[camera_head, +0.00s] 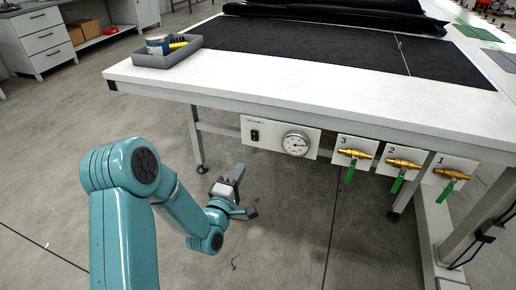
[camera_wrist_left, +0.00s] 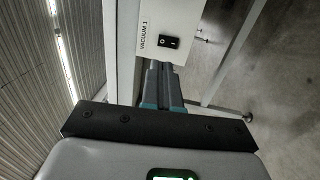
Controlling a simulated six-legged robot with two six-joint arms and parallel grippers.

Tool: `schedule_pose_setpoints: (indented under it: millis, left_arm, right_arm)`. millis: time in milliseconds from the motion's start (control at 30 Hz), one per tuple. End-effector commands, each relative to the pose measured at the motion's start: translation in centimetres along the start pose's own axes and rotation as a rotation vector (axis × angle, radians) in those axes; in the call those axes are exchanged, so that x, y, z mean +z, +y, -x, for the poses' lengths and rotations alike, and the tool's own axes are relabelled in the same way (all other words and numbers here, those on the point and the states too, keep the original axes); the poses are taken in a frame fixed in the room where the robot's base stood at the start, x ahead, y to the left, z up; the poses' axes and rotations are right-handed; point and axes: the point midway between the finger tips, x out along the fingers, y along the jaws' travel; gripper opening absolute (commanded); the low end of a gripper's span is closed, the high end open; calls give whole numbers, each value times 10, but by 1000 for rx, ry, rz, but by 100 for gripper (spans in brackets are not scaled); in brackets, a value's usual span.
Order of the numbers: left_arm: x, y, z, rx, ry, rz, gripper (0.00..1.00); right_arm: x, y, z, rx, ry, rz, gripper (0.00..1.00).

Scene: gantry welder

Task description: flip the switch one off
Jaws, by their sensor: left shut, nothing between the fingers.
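The black rocker switch (camera_head: 254,135) sits on a white panel (camera_head: 270,143) under the front edge of the table. In the left wrist view the switch (camera_wrist_left: 169,42) shows on the panel, beside the label "VACUUM 1" (camera_wrist_left: 144,34). I cannot tell which way the rocker is tilted. My left gripper (camera_head: 237,172) is shut and empty, below and a little left of the switch in the head view. Its closed fingers (camera_wrist_left: 162,85) point toward the panel in the wrist view, apart from the switch as far as I can see. My right gripper is not in view.
A round gauge (camera_head: 296,143) is right of the switch. Brass valves with green handles, numbered 3 (camera_head: 353,155), 2 (camera_head: 403,165) and 1 (camera_head: 452,175), hang farther right. A grey tray (camera_head: 150,61) stands on the white table (camera_head: 250,85). The floor around my left arm is clear.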

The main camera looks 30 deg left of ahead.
Motion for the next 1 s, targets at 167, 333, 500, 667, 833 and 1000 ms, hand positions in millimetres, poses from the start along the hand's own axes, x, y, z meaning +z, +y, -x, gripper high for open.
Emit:
schedule_pose_setpoints:
  millis: [167,333,500,667,833,1000]
  left_arm:
    - [-9,-8,3,-2,17,-4,0]
    - [-8,-8,3,-3,16,-4,0]
    - [-7,-8,-1,-3,13,-4,0]
    - [-6,-7,-22,0,12,-4,0]
    - [-6,-7,-58,1,11,-4,0]
    - [-6,-8,-95,-1,11,-4,0]
  right_arm:
    - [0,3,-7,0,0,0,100]
    - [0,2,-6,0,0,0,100]
    - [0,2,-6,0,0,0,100]
    - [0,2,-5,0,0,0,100]
    - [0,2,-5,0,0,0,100]
    - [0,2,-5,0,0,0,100]
